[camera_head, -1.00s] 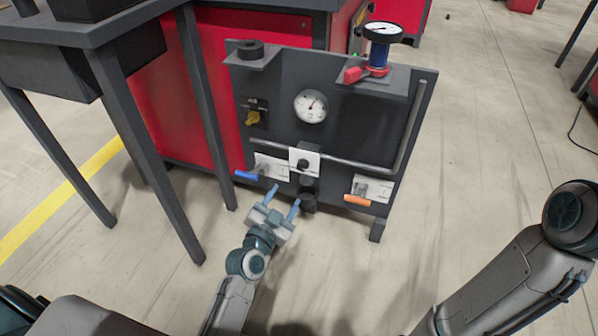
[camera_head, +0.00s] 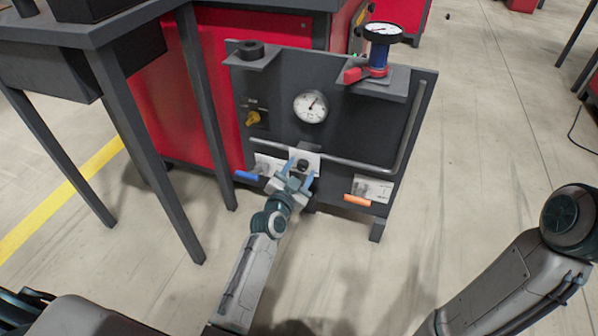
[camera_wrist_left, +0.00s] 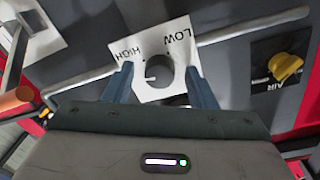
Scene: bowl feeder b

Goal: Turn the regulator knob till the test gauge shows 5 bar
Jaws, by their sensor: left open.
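The dark regulator knob (camera_head: 302,166) sits on a white plate low in the middle of the panel. The left wrist view shows the knob (camera_wrist_left: 160,72) with a white mark and the words HIGH and LOW on its plate (camera_wrist_left: 157,43). My left gripper (camera_head: 299,175) is open at the knob, one blue finger on either side; whether they touch it I cannot tell. A gauge on a blue and red fitting (camera_head: 383,31) stands at the panel's top right. A white dial gauge (camera_head: 310,106) is set in the panel. Both readings are too small to tell. My right gripper is out of view.
A grey pipe (camera_head: 350,163) runs just above the knob and bends up at the right. A blue lever (camera_head: 246,175) is on the left, an orange lever (camera_head: 357,200) on the right. A yellow valve handle (camera_head: 253,118) is higher up. A table leg (camera_head: 206,110) stands left of the panel.

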